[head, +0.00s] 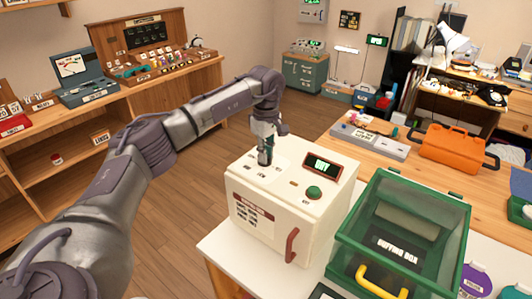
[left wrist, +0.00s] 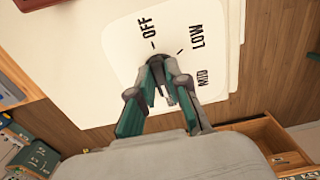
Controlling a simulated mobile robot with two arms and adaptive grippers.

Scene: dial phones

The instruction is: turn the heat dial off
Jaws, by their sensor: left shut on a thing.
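The heat dial is on the top of a cream-coloured machine (head: 262,232), on a pale plate marked OFF, LOW and MID in the left wrist view (left wrist: 197,90). My left gripper (head: 264,160) points down at this plate. In the left wrist view its dark green and grey fingers (left wrist: 158,66) are closed together on the dial, just below the OFF mark (left wrist: 148,27). The fingers hide nearly all of the dial, so I cannot tell which mark it points to. My right gripper is not in view.
The machine also has a lit green display (head: 323,166), a green button (head: 314,192) and a red handle (head: 292,245). A green buffing box (head: 395,240) stands close on its right. An orange toolbox (head: 452,147) is on the wooden bench behind. Open floor lies left of the machine.

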